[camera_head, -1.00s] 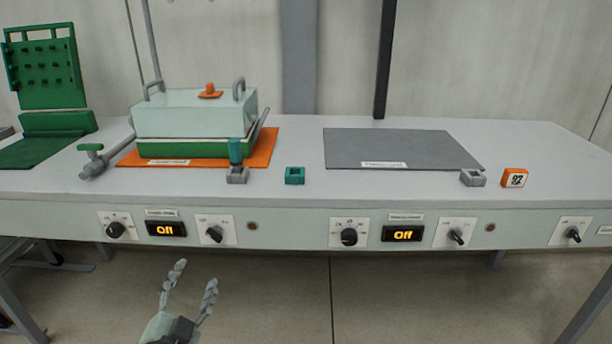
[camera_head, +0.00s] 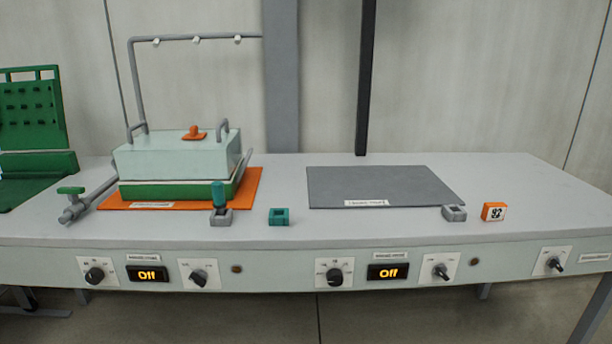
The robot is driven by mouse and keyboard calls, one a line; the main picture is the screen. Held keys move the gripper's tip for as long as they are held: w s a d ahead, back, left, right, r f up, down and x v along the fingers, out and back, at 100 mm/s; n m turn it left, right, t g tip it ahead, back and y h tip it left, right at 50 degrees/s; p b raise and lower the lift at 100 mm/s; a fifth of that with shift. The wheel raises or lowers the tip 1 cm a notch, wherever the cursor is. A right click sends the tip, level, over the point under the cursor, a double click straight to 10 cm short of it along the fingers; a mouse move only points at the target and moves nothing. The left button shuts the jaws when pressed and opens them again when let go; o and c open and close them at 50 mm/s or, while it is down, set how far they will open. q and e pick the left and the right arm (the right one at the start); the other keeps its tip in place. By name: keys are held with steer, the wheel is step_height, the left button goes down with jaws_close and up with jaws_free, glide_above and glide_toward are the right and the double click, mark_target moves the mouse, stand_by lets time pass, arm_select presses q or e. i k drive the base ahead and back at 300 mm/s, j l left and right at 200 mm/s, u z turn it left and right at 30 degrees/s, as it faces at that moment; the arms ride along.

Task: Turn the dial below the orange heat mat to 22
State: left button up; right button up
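The orange heat mat (camera_head: 250,190) lies on the bench at left, with a lidded green tray on it. On the front panel below the mat are a black dial (camera_head: 95,275) on a white scale plate, a display (camera_head: 147,274) reading "Off", and a second black knob (camera_head: 198,278). The scale numbers are too small to read. Neither of my grippers shows in the current head view.
The propagator with pale lid (camera_head: 175,160) covers much of the mat. A grey mat (camera_head: 385,185) lies to the right, with its own dial (camera_head: 334,276) and "Off" display (camera_head: 388,272) below. The floor in front is clear.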

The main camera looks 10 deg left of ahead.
mark_target(94, 275)
steer(key=u, duration=1.6)
steer(key=i+l, duration=0.1)
steer(key=i, duration=0.3)
steer(key=j+u, duration=0.05)
